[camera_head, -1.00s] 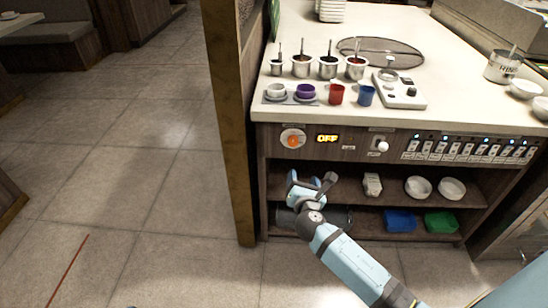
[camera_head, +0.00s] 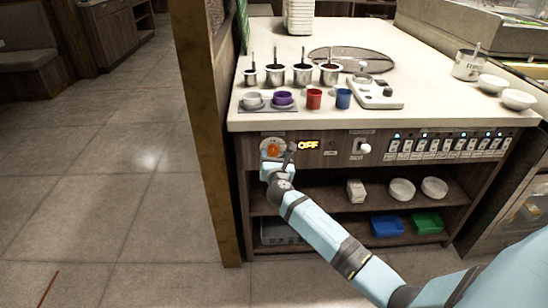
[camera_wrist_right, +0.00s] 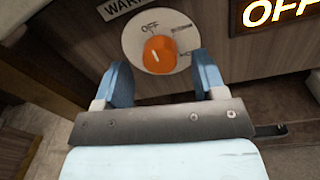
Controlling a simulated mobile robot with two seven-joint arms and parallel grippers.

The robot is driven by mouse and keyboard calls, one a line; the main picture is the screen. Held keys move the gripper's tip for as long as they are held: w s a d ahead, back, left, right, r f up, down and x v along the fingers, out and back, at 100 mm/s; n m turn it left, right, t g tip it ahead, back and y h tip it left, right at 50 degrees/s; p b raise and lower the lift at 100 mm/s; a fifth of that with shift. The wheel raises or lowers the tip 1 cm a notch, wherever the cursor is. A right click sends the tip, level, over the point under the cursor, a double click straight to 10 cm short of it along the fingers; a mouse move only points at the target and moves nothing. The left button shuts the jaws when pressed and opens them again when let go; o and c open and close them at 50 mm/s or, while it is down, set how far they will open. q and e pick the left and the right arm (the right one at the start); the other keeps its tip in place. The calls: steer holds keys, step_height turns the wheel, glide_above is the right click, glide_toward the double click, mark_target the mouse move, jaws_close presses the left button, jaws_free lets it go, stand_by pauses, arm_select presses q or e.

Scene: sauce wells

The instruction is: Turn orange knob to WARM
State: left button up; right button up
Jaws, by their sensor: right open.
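The orange knob (camera_wrist_right: 160,55) sits on a round white dial plate (camera_wrist_right: 133,34) on the counter's front panel; it also shows in the head view (camera_head: 273,150). Its white mark is visible, and OFF is printed at the dial's upper left. A partly cut label beginning "WAR" (camera_wrist_right: 118,8) is above the dial. The lit display (camera_head: 308,145) reads OFF. My right gripper (camera_wrist_right: 164,80) is open, its blue fingers on either side below the knob, apart from it as far as I can tell. My left gripper is not in view.
A white knob (camera_head: 364,148) and a row of switches (camera_head: 445,145) are farther right on the panel. Cups and sauce wells stand on the counter (camera_head: 420,112) above. Shelves below hold bowls and bins. A wooden post (camera_head: 203,130) stands close on the left.

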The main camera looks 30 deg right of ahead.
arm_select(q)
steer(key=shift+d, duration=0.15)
arm_select(e)
steer(key=shift+x, duration=0.9)
steer(key=shift+c, duration=0.4)
steer(key=c, duration=0.8)
steer(key=shift+c, duration=0.2)
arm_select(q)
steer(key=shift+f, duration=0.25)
arm_select(e)
steer(key=shift+m, duration=0.3)
steer(key=m+b, duration=0.2)
steer(key=m, duration=0.1)
steer(key=shift+f+m, duration=0.2)
steer(key=shift+m, duration=0.1)
steer(key=m+b, duration=0.1)
steer(key=m, duration=0.1)
steer(key=shift+m+h, duration=0.3)
steer(key=shift+m, duration=0.1)
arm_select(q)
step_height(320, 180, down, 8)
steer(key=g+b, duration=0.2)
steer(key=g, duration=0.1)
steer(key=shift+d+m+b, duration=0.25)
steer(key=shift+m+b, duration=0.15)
arm_select(e)
steer(key=shift+m, duration=2.5)
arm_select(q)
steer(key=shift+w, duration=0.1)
